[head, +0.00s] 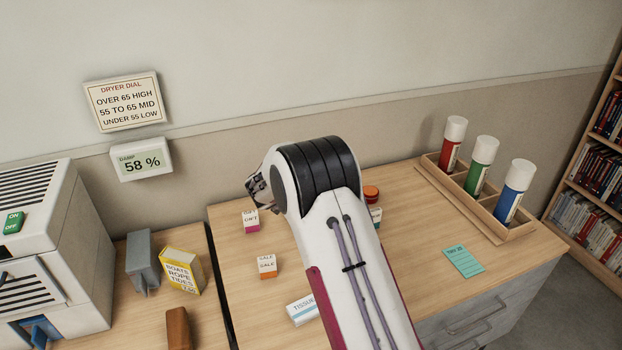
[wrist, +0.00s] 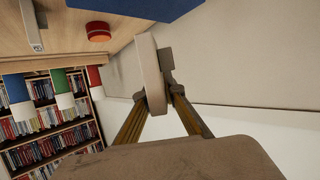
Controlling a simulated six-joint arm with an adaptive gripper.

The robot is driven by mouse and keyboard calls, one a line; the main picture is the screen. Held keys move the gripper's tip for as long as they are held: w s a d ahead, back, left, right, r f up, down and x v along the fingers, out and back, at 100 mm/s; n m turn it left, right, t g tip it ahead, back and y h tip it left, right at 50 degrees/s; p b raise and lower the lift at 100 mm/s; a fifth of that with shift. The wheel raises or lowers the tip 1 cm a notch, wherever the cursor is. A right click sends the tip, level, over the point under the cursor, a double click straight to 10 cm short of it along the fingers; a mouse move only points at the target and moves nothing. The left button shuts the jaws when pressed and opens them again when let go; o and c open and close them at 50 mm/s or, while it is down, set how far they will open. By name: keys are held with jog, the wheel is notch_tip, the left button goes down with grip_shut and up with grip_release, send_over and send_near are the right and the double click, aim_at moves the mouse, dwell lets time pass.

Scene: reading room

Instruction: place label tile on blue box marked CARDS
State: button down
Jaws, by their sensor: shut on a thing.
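In the wrist view my gripper (wrist: 160,92) is shut on a pale, flat slab, which I take as the label tile (wrist: 149,72). Its marking does not show. A plain blue surface (wrist: 130,7) juts in at the top edge of the wrist view, apart from the tile; it may be the blue box, but no lettering shows. In the head view my arm covers the middle of the desk and hides the fingertips, the tile and any box marked CARDS.
The desk (head: 420,220) bears GIFT (head: 251,221) and SALE (head: 267,267) blocks, a TISSUE box (head: 301,310), a red round object (head: 371,193), also in the wrist view (wrist: 98,32), and a teal card (head: 464,261). A wooden rack (head: 498,232) holds three tubes.

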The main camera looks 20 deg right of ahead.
jog(key=shift+f, duration=1.75)
jog(key=shift+f, duration=0.15)
jog(key=c, duration=2.1)
grip_release()
jog(key=shift+c, duration=0.2)
jog(key=shift+s+a+r, duration=0.2)
jog(key=shift+r, duration=0.05)
jog(key=v, duration=1.1)
jog(key=shift+s+a+r, duration=0.1)
jog(key=shift+s+r, duration=0.05)
